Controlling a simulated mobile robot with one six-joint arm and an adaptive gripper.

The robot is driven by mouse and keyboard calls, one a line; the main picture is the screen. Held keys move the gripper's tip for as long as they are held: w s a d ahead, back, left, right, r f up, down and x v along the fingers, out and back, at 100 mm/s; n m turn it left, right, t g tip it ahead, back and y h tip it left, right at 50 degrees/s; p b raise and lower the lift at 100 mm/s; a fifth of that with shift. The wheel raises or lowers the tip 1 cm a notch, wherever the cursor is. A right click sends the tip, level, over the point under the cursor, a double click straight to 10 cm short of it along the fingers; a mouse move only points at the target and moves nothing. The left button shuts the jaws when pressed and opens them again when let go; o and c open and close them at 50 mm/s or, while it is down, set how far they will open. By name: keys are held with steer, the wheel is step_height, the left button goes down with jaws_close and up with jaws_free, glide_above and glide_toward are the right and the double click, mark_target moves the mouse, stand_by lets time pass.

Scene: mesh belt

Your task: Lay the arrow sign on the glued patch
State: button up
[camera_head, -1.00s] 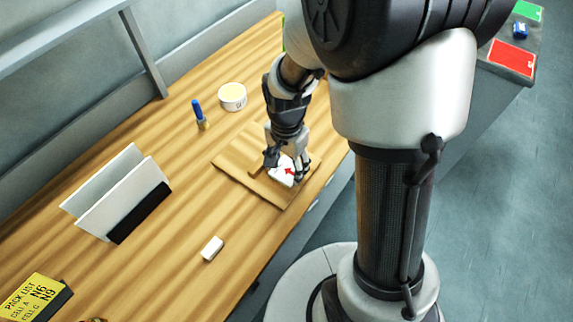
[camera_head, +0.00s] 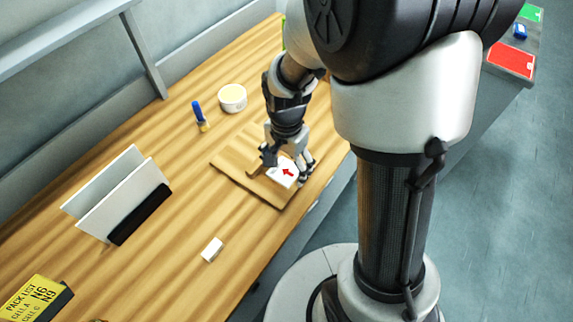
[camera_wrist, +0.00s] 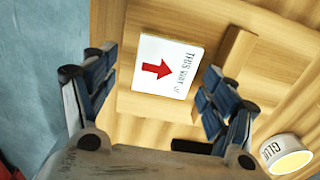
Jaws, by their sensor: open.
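The arrow sign (camera_head: 284,172) is a small white card with a red arrow and dark lettering. It lies on a square wooden board (camera_head: 238,172) on the bench. In the wrist view the sign (camera_wrist: 165,66) lies flat between and beyond my fingertips, near a raised wooden strip (camera_wrist: 234,52) on the board (camera_wrist: 130,105). My gripper (camera_head: 286,160) is open just above the sign, its fingers (camera_wrist: 158,80) spread to either side and apart from it. No glued patch shows; the sign may cover it, but I cannot tell.
A round glue tub (camera_head: 232,97) and a blue-capped glue stick (camera_head: 200,116) stand behind the board. A white eraser-like block (camera_head: 212,249), a panel holder (camera_head: 125,200) and a yellow pack list (camera_head: 35,298) are to the left. Bare bench lies between them.

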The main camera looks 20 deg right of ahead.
mark_target(287, 173)
step_height(287, 173, up, 12)
steer(key=p, duration=0.4)
steer(key=s+r+n+t, duration=0.4)
steer(key=s+r+n, duration=0.6)
steer(key=s, duration=0.5)
step_height(287, 173, up, 2)
steer(key=shift+n+t, duration=0.3)
steer(key=shift+n, duration=0.1)
